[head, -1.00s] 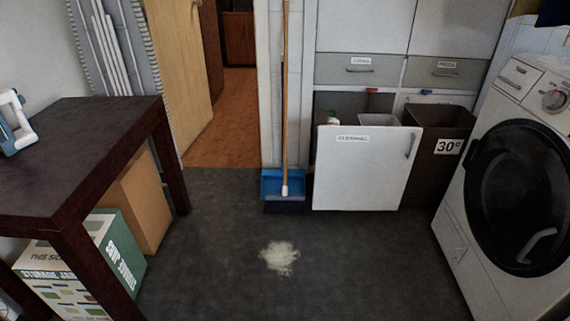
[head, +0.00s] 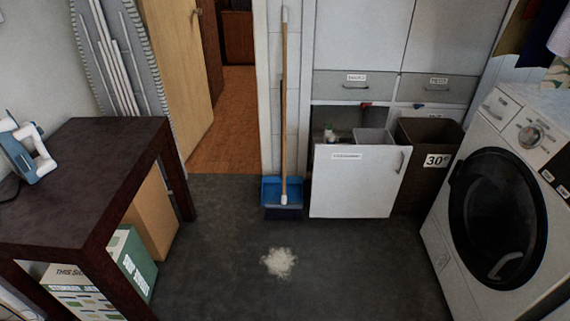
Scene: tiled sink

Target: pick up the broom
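The broom (head: 284,110) stands upright against the narrow white tiled wall in the middle of the head view. It has a long wooden handle with a white tip at the top and a white joint above its dark bristles (head: 283,213) at the floor. A blue dustpan (head: 270,190) stands right behind its lower end. Neither of my grippers shows in the head view.
A pale powdery pile (head: 278,262) lies on the dark floor before the broom. A dark table (head: 85,165) with boxes beneath is at left. A tilted-out white cabinet door (head: 352,185), a brown bin (head: 425,150) and a washing machine (head: 500,200) are at right.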

